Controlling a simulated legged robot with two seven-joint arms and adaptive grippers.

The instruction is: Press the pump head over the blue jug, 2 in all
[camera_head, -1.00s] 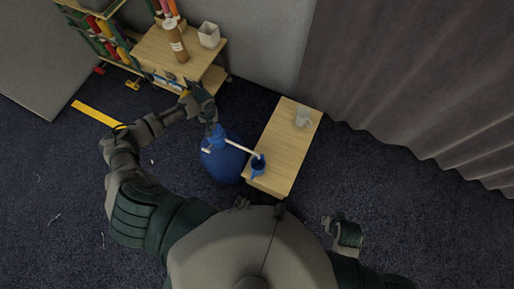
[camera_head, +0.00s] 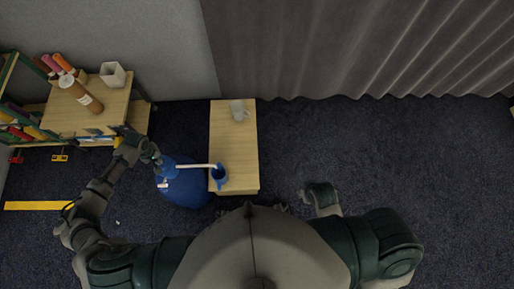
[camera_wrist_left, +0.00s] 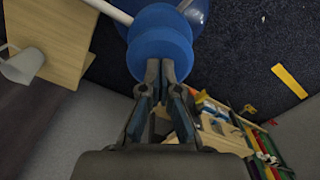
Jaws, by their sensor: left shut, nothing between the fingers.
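A large round blue container (camera_head: 185,190) stands on the floor left of the small wooden table (camera_head: 233,140). On its top is a blue pump head (camera_head: 168,164), with a white spout (camera_head: 196,166) reaching right over the blue jug (camera_head: 219,178) on the table's near left edge. In the left wrist view the pump head is a wide blue disc (camera_wrist_left: 160,45), with the white spout leaving at upper left. My left gripper (camera_head: 154,157) is at the pump head; its fingers (camera_wrist_left: 160,68) are shut and empty, tips at the disc's edge. Contact is unclear.
A white mug (camera_head: 239,110) stands at the table's far end. A wooden shelf unit (camera_head: 92,112) with a brown bottle (camera_head: 82,95) and a white cup (camera_head: 112,74) stands at left. A curtain hangs behind. Carpet right of the table is clear.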

